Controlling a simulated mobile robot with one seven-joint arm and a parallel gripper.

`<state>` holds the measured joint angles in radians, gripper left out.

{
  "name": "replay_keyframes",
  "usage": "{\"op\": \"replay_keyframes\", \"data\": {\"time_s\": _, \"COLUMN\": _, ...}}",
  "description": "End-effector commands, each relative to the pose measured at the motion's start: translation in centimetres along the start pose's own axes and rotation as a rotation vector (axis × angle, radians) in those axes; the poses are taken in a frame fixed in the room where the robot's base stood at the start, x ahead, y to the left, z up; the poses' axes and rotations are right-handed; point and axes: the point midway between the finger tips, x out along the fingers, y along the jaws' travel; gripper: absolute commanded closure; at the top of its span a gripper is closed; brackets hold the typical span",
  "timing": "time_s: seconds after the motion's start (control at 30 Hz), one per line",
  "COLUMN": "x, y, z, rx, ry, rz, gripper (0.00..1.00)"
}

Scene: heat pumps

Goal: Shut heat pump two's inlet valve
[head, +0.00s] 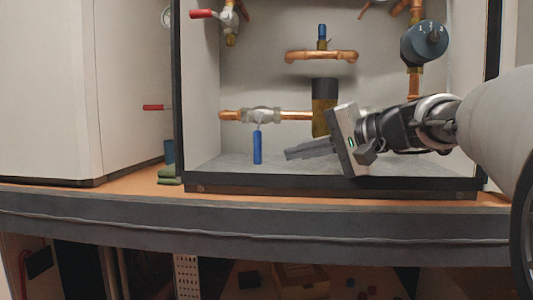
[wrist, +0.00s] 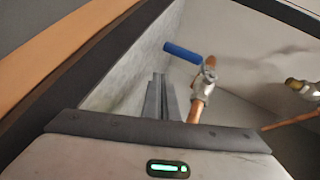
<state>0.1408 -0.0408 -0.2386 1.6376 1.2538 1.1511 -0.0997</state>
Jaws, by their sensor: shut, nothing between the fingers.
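In the head view, a valve (head: 262,115) with a blue lever handle (head: 257,147) sits on a horizontal copper pipe inside the open cabinet. The handle hangs down, across the pipe. No label shows which heat pump this is. My gripper (head: 287,154) reaches in from the right, its fingers shut and empty. The fingertips are just right of the handle's lower end, apparently apart from it. In the wrist view, my shut gripper (wrist: 158,76) points towards the blue handle (wrist: 181,53), with a visible gap. The valve body (wrist: 209,70) is at the handle's right end.
A red-handled valve (head: 202,14) is at the cabinet's upper left; another red handle (head: 155,107) is outside, left of the cabinet wall. A brass cylinder (head: 324,115) stands behind my gripper. A dark round pump (head: 424,43) is at upper right. The cabinet's front sill (head: 330,187) runs below.

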Motion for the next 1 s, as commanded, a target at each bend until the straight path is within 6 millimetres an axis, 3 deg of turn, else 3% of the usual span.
{"op": "replay_keyframes", "data": {"time_s": 0.03, "x": -1.8, "y": 0.3, "z": -0.2, "rx": 0.002, "ry": 0.010, "rz": 0.000, "gripper": 1.00}}
{"op": "replay_keyframes", "data": {"time_s": 0.1, "x": -3.5, "y": 0.8, "z": -0.2, "rx": 0.003, "ry": 0.010, "rz": 0.000, "gripper": 1.00}}
{"op": "replay_keyframes", "data": {"time_s": 0.4, "x": -8.5, "y": 2.3, "z": 0.0, "rx": 0.002, "ry": 0.009, "rz": -0.001, "gripper": 1.00}}
{"op": "replay_keyframes", "data": {"time_s": 0.6, "x": -9.5, "y": 2.7, "z": 0.1, "rx": 0.000, "ry": 0.008, "rz": -0.001, "gripper": 1.00}}
{"op": "replay_keyframes", "data": {"time_s": 1.0, "x": -9.4, "y": 2.1, "z": 0.2, "rx": -0.061, "ry": 0.001, "rz": 0.001, "gripper": 1.00}}
